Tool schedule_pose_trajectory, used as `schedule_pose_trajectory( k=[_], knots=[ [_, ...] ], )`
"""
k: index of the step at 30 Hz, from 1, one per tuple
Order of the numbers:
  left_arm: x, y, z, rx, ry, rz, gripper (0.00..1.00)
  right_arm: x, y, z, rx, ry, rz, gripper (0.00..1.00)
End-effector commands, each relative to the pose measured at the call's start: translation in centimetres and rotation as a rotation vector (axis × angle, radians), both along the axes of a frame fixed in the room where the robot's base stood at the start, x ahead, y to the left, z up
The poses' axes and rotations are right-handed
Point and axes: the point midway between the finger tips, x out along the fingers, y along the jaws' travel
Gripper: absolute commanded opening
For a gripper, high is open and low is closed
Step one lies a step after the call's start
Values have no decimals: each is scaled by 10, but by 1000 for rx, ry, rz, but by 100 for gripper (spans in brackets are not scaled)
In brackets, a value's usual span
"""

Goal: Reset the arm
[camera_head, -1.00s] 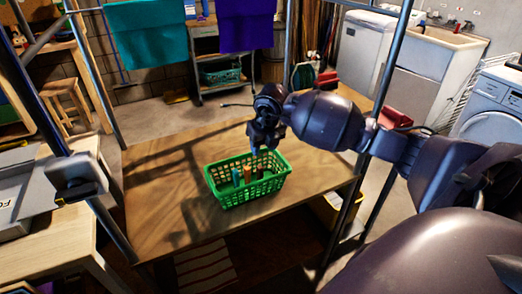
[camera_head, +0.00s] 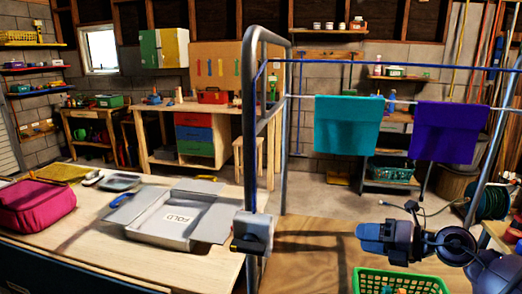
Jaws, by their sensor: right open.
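My right arm comes in from the lower right. Its dark blue-grey gripper (camera_head: 368,238) points left, above and behind the green basket (camera_head: 402,277) in the picture. The jaws are open and I see nothing held between them. The green basket stands on the wooden table top (camera_head: 318,243) and is cut off by the bottom edge, with small items partly visible inside. My left arm and gripper are not in view.
A metal rack (camera_head: 250,110) holds a teal towel (camera_head: 345,122) and a purple towel (camera_head: 447,130) on a line. A workbench (camera_head: 165,108) stands behind.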

Motion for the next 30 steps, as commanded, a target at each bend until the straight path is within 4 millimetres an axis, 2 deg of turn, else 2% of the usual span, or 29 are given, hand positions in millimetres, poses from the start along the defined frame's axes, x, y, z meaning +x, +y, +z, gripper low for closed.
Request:
schedule_pose_trajectory(
  k=[3, 6, 8, 11, 14, 17, 19, 24, 27, 30],
  knots=[
    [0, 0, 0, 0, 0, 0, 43, -6, 11, 9, 268, 6, -69, 46],
    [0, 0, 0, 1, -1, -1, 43, -8, 9, 10, 484, 38, -168, 46],
    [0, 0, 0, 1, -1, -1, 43, -10, 5, 5, 607, 74, -239, 46],
    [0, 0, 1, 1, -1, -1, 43, -15, -7, -13, 800, 161, -382, 46],
    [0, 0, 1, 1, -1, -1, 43, -25, -21, -43, 973, 278, -545, 46],
    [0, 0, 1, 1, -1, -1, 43, -43, -34, -85, 1127, 430, -723, 46],
    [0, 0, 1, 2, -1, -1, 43, -63, -40, -120, 1226, 556, -854, 46],
    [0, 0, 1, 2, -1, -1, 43, -127, -41, -199, 1427, 863, -1124, 46],
    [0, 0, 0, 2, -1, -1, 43, -168, -36, -234, 1531, 1003, -1231, 46],
    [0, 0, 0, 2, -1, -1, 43, -208, -32, -258, 1610, 1079, -1313, 46]
  ],
)
